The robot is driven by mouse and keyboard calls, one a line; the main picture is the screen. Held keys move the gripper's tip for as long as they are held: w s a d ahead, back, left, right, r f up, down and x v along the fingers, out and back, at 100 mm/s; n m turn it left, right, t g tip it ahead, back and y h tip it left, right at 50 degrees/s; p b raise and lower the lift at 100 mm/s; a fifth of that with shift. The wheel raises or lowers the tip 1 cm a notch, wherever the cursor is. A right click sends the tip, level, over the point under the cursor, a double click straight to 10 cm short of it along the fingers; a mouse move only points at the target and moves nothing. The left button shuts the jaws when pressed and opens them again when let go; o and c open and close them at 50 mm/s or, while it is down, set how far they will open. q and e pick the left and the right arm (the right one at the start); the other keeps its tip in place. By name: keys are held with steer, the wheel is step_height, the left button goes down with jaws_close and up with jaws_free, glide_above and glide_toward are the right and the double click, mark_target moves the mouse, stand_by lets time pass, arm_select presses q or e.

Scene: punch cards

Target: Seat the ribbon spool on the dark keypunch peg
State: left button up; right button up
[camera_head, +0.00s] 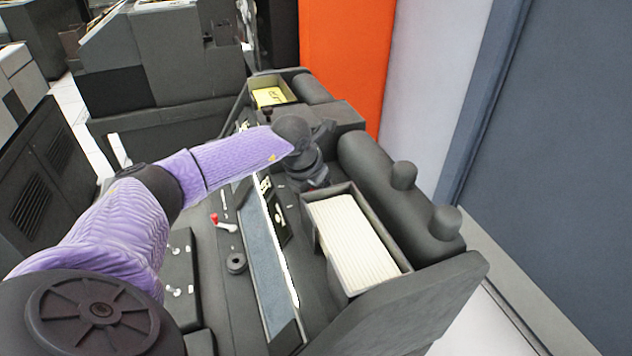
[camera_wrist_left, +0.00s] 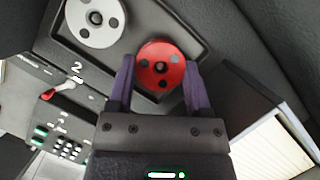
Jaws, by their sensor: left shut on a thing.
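A round red spool (camera_wrist_left: 163,66) with a hub and dark holes shows in the left wrist view, between the two purple-padded fingers of my left gripper (camera_wrist_left: 160,74). The fingers are shut on its sides. It is over or on a dark recessed panel; I cannot tell whether it touches the panel. A similar light grey spool (camera_wrist_left: 95,20) is on the panel beside it, to the upper left. In the head view my left gripper (camera_head: 310,172) is over the dark machine, and my arm hides the red spool. I cannot make out the dark peg. My right gripper is not in view.
A card tray (camera_head: 350,240) stands right of my left gripper, beside a dark cylinder (camera_head: 385,185). A red-knobbed lever (camera_head: 222,225) and a long slanted blue-grey strip (camera_head: 262,250) are on the machine's left. A box with yellow cards (camera_head: 268,97) is at the back.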

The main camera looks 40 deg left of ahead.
arm_select(q)
steer(key=shift+f, duration=0.15)
stand_by(0.6)
steer(key=o, duration=1.3)
steer(key=shift+c, duration=0.2)
steer(key=shift+f, duration=0.1)
steer(key=shift+c, duration=1.2)
steer(key=shift+o, duration=0.9)
